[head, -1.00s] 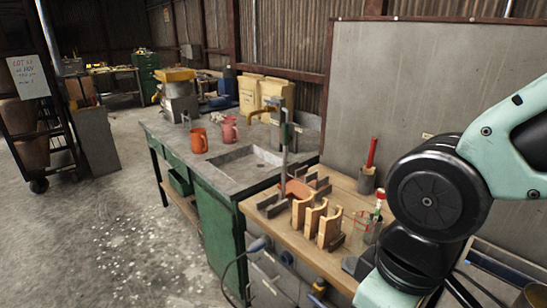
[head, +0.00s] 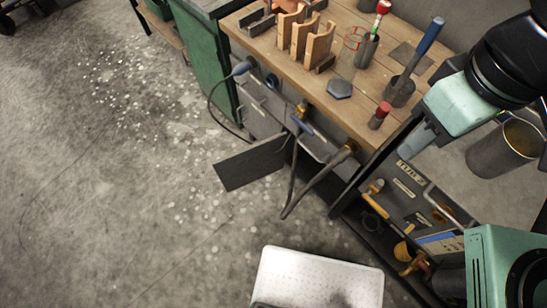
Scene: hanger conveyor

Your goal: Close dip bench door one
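A flat dark panel (head: 250,162) stands out from the front of the wood-topped bench (head: 345,100), over the floor. It looks like a door swung open, but I see no label on it and its hinge side is hard to make out. A green cabinet front (head: 203,65) on the neighbouring bench shows at the top left. My arm comes in from the right and ends in a teal link with a grey tip, seemingly my gripper (head: 418,140), above the bench's right end. It is well right of the panel and not touching it. Its fingers cannot be made out.
Hoses with brass fittings (head: 347,150) hang along the bench front near the panel. A blue-handled tool in a holder (head: 400,92) and wooden cradles (head: 305,40) stand on top. A metal pot (head: 505,148) is at the right.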

